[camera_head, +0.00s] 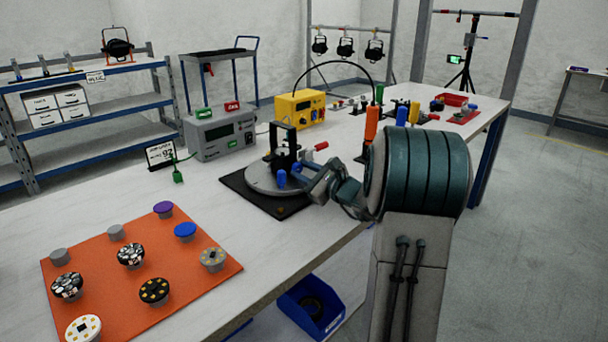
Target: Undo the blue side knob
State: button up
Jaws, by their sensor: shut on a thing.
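A black upright fixture (284,146) stands on a round grey turntable (262,181) on a black base mat. A blue side knob (301,171) sticks out low on the fixture's right side, toward me. My gripper (308,178) reaches in from the right and is shut on this blue knob; its fingers partly hide it. Another blue piece (282,179) stands at the front of the turntable, just left of my fingers. A red-tipped knob (320,146) sticks out to the right, higher up. The exact finger contact is too small to see clearly.
An orange mat (205,270) with several round pieces lies at the front left. A grey meter (222,136) and a yellow meter (300,108) stand behind the fixture. Orange, blue and green upright handles (371,124) stand close behind my arm. The table's front edge runs below my gripper.

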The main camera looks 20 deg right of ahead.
jog(key=o, duration=0.7)
jog(key=p+v, duration=0.1)
jog(key=v, duration=1.2)
jog(key=shift+s+p, duration=0.35)
jog(key=shift+s, duration=0.05)
jog(key=shift+o, duration=0.3)
